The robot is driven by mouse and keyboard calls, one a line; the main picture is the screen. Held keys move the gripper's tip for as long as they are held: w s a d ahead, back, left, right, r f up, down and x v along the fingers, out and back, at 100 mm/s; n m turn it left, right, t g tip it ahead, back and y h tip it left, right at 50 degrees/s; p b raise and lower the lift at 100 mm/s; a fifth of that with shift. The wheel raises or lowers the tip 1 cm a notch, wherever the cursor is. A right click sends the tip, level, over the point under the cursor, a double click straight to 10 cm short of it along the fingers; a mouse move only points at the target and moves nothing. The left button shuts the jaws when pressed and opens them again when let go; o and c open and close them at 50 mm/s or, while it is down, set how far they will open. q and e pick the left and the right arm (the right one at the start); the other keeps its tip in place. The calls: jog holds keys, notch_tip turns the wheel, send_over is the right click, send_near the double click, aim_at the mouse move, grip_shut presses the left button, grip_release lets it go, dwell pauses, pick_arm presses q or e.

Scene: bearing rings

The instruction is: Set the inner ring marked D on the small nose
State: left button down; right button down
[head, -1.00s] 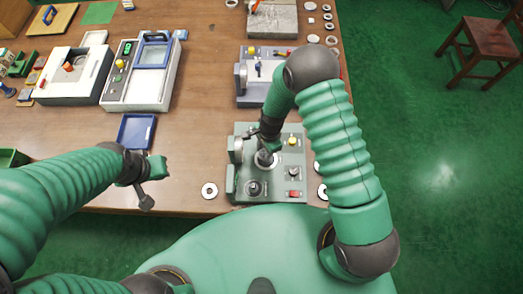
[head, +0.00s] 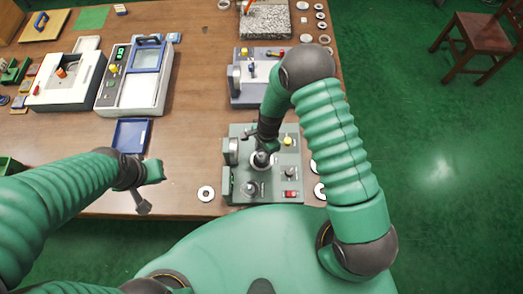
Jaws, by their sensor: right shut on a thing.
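My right gripper (head: 263,153) points down over the grey-green fixture (head: 270,190), at its upper post. It is shut on a ring (head: 262,161), of which only a pale edge shows around the fingertips. The mark on it cannot be read, and the post beneath is largely hidden. Which post is the small nose I cannot tell for sure. My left gripper (head: 147,187) is open and empty, over the table's front edge.
A loose ring (head: 206,194) lies left of the fixture; two more (head: 320,190) lie to its right. A blue tray (head: 131,136) is at left. A grey-blue device (head: 250,90) stands behind the fixture. Several rings line the back right edge.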

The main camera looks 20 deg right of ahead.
aim_at(261, 156)
jog(key=shift+f, duration=0.3)
jog(key=shift+a+f+b, duration=0.4)
jog(key=shift+f+b, duration=0.1)
jog(key=shift+b, duration=0.1)
jog(key=shift+d+f+b, duration=0.25)
jog(key=shift+f+b, duration=0.2)
jog(key=shift+f, duration=0.2)
pick_arm(q)
jog(key=shift+a+f+b, duration=0.15)
jog(key=shift+f+b, duration=0.15)
jog(key=shift+f, duration=0.6)
jog(key=shift+a+f+b, duration=0.15)
jog(key=shift+f+b, duration=0.15)
jog(key=shift+f, duration=0.6)
pick_arm(e)
jog(key=shift+a+f, duration=0.15)
jog(key=shift+f, duration=0.55)
jog(key=c, duration=0.8)
grip_release()
jog(key=shift+c, duration=0.2)
jog(key=shift+r, duration=0.1)
pick_arm(q)
jog(key=shift+s+b+x, duration=0.25)
jog(key=shift+b+x, duration=0.85)
jog(key=shift+b, duration=0.05)
pick_arm(e)
notch_tip(261, 156, up, 16)
jog(key=d, duration=0.2)
jog(key=shift+w+r, duration=0.2)
jog(key=shift+w, duration=0.2)
